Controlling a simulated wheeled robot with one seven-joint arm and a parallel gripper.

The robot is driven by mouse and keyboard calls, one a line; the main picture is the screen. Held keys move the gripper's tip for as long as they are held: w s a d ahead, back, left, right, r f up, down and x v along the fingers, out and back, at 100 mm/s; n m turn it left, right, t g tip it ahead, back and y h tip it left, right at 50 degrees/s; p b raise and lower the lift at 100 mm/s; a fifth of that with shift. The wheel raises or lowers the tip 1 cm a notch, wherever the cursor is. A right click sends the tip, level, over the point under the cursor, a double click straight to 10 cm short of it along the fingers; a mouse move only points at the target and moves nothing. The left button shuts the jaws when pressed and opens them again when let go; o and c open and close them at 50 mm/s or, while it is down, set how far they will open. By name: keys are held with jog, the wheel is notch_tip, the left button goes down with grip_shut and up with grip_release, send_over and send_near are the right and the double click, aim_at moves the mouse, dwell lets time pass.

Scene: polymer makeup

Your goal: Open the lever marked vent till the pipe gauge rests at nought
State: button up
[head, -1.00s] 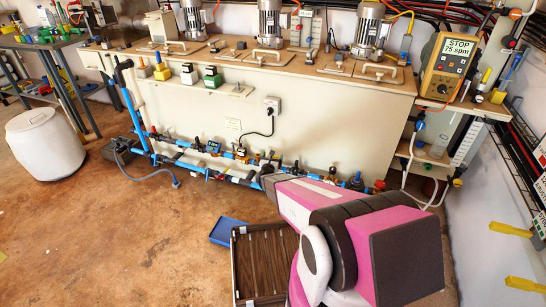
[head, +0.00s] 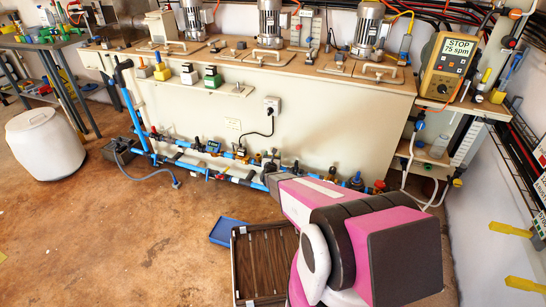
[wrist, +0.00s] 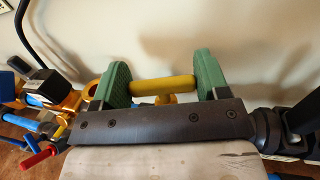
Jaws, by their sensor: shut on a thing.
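My gripper (wrist: 162,78) shows in the wrist view with its two green fingers on either side of a yellow bar (wrist: 164,86), touching its ends. The bar looks like a lever handle, but I cannot read any vent mark on it. In the head view my pink and grey arm hides the gripper and the bar. A small dark display unit (head: 213,146) sits on the blue pipe run in the head view and may be the pipe gauge. Its reading is too small to tell.
The blue pipe run (head: 195,167) with several valves lies low along the cream cabinet (head: 330,125). A pump controller (head: 448,68) reads STOP 75 spm at the right. A brown crate (head: 235,270) and a blue tray (head: 226,231) lie on the floor by my arm.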

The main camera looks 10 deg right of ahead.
jog(key=shift+n+t+y, duration=0.3)
jog(key=shift+n+y, duration=0.7)
jog(key=shift+y, duration=0.5)
jog(key=o, duration=0.9)
jog(key=shift+o, duration=0.2)
jog(key=s+a, duration=0.1)
jog(key=s, duration=0.9)
jog(key=shift+s+a, duration=0.2)
jog(key=shift+s, duration=0.2)
